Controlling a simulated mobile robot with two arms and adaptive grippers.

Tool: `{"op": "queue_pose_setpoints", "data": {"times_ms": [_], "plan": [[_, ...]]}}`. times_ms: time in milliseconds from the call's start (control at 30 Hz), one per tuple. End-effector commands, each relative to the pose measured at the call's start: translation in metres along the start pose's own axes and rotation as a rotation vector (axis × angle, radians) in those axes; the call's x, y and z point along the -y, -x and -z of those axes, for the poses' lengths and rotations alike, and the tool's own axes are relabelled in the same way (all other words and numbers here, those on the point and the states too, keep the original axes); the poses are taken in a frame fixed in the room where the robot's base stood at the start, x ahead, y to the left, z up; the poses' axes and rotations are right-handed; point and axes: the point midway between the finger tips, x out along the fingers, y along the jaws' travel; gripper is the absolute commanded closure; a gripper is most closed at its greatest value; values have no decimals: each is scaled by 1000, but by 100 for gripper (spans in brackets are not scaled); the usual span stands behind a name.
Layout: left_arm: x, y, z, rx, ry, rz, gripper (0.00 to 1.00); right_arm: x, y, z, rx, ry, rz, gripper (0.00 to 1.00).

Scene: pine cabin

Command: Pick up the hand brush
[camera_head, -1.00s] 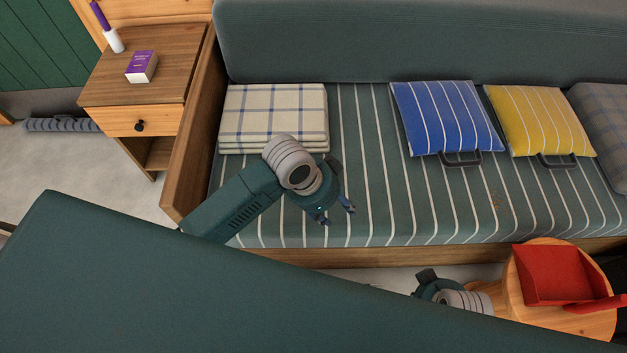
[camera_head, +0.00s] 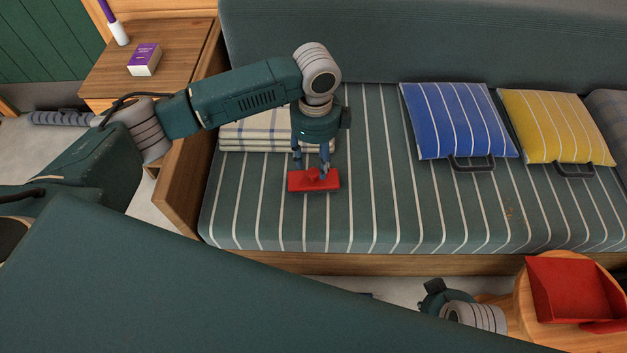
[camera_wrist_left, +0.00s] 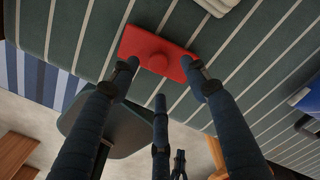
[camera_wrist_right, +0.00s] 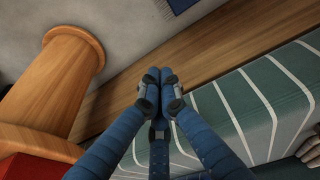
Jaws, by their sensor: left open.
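The red hand brush (camera_head: 318,183) is at the front of the folded blanket on the striped sofa seat. Its red top and round knob also show in the left wrist view (camera_wrist_left: 158,52). My left gripper (camera_head: 310,168) is over it, pointing down, with its fingers apart on either side of the knob. I cannot tell whether the fingers touch it. The brush's underside is hidden. My right gripper, partly hidden in the head view, shows in the right wrist view (camera_wrist_right: 158,85) with its fingers together and empty, low by the sofa's front edge.
A folded plaid blanket (camera_head: 245,133) lies behind the left gripper. Blue (camera_head: 458,115) and yellow (camera_head: 555,125) cushions lie to the right. A red dustpan (camera_head: 570,287) is on a round wooden stool (camera_head: 523,306). A nightstand (camera_head: 180,55) stands left of the wooden sofa arm (camera_head: 197,185).

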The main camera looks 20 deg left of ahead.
Motion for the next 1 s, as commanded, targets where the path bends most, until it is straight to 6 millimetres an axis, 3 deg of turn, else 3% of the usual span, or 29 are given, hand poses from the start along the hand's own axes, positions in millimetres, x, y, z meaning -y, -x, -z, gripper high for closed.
{"op": "queue_pose_setpoints", "data": {"times_ms": [167, 533, 833, 1000], "plan": [[0, -12, 0, -1, 0, 2, 54, -1, 11, 2, -6, -1, -1, 100], [-2, -55, -1, 0, 1, 2, 54, -3, 64, 6, -33, -4, -6, 100], [-1, -58, -1, 0, 0, 3, 54, -3, 70, 6, -33, -4, -6, 100], [-1, -57, -1, 0, 0, 3, 87, -3, 75, 8, -34, -4, -7, 100]]}}
